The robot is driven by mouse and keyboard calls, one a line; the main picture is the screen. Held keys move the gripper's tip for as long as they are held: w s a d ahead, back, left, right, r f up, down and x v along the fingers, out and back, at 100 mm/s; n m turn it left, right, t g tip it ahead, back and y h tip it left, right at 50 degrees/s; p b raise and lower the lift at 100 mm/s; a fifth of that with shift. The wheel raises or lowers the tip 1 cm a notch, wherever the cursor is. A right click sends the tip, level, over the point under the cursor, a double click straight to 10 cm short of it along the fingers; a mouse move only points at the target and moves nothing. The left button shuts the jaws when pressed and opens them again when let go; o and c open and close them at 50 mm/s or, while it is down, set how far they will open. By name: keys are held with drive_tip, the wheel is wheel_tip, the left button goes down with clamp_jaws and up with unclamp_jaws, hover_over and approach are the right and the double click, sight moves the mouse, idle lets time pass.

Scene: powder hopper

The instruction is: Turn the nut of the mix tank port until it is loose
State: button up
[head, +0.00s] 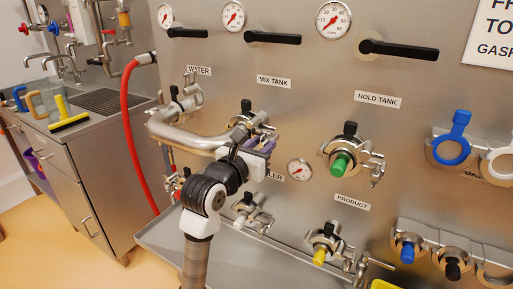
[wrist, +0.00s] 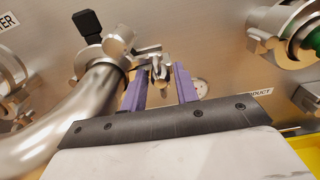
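The mix tank port (head: 248,118) is on the steel panel under the MIX TANK label, with a black handle on top. A bent steel pipe (head: 185,140) joins it from the left; the pipe also shows in the wrist view (wrist: 60,125). The port's clamp nut (wrist: 159,70) shows in the wrist view between the tips of my gripper's purple fingers. My gripper (head: 264,147) is at the port's lower right in the head view. In the wrist view my gripper (wrist: 161,72) is open, with the fingers apart on either side of the nut. Contact with the nut cannot be told.
The hold tank port (head: 343,160) with a green plug is to the right. The product port (head: 322,248) with a yellow plug is below right. A small gauge (head: 300,169) is close to my gripper. A red hose (head: 132,120) hangs at left. Spare fittings (head: 450,150) hang far right.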

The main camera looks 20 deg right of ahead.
drive_tip(key=shift+c, duration=0.4)
clamp_jaws()
drive_tip(key=p, duration=0.1)
drive_tip(key=n+p, duration=0.1)
drive_tip(key=shift+d+r+n+p, duration=0.1)
drive_tip(key=shift+r+n+p, duration=0.2)
drive_tip(key=n+p, duration=0.2)
drive_tip(key=p, duration=0.2)
drive_tip(key=shift+n, duration=0.4)
drive_tip(key=n+p, duration=0.2)
drive_tip(key=p, duration=0.2)
drive_tip(key=shift+f+n+p, duration=0.2)
drive_tip(key=shift+n+p, duration=0.25)
drive_tip(key=shift+n, duration=0.25)
